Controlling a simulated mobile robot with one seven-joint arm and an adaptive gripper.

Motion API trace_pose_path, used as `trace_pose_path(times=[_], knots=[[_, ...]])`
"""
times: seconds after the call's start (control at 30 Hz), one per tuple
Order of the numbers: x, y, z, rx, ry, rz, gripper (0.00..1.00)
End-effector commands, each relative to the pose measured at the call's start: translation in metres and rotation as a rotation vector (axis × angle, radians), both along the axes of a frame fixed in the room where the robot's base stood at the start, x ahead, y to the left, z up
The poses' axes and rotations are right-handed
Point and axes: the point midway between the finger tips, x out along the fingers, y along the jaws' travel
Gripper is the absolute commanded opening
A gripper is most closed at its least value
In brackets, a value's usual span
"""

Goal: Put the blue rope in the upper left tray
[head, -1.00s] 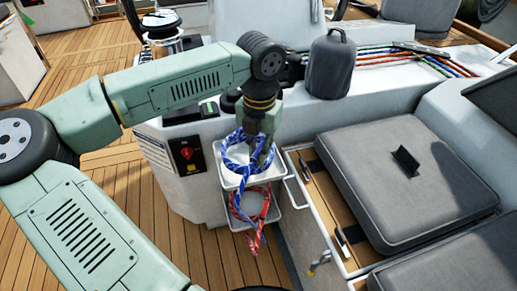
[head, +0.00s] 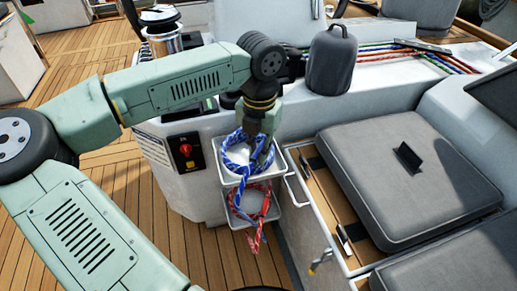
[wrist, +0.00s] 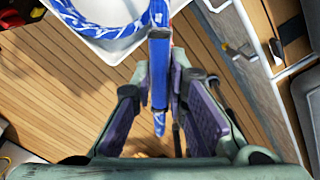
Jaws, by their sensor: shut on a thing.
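The blue rope (head: 236,157) with white flecks is coiled at the upper white tray (head: 283,145), with a strand hanging down over the tray's front. My gripper (head: 262,152) is at the tray's right part, shut on the rope. In the wrist view, the blue rope (wrist: 158,75) runs between my fingers (wrist: 160,105), and its coil lies over the upper tray (wrist: 112,47). A red rope (head: 247,212) is in the lower tray (head: 277,210) below, with an end hanging out. My gripper hides part of the upper tray.
A white console with a red switch (head: 186,149) stands left of the trays. A dark grey covered winch (head: 332,62) stands behind on the ledge. A grey seat cushion (head: 400,180) and a metal rail (head: 310,205) are on the right. Wooden deck lies below.

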Motion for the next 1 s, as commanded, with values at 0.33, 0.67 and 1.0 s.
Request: trace_pose_path(times=[0.33, 0.67, 1.0], knots=[[0.0001, 0.0, -0.0025, 0.0, -0.001, 0.0, 0.0], [0.0001, 0.0, -0.0026, 0.0, 0.0, 0.0, 0.28], [0.0, -0.0001, -0.0028, 0.0, 0.0, 0.0, 0.37]])
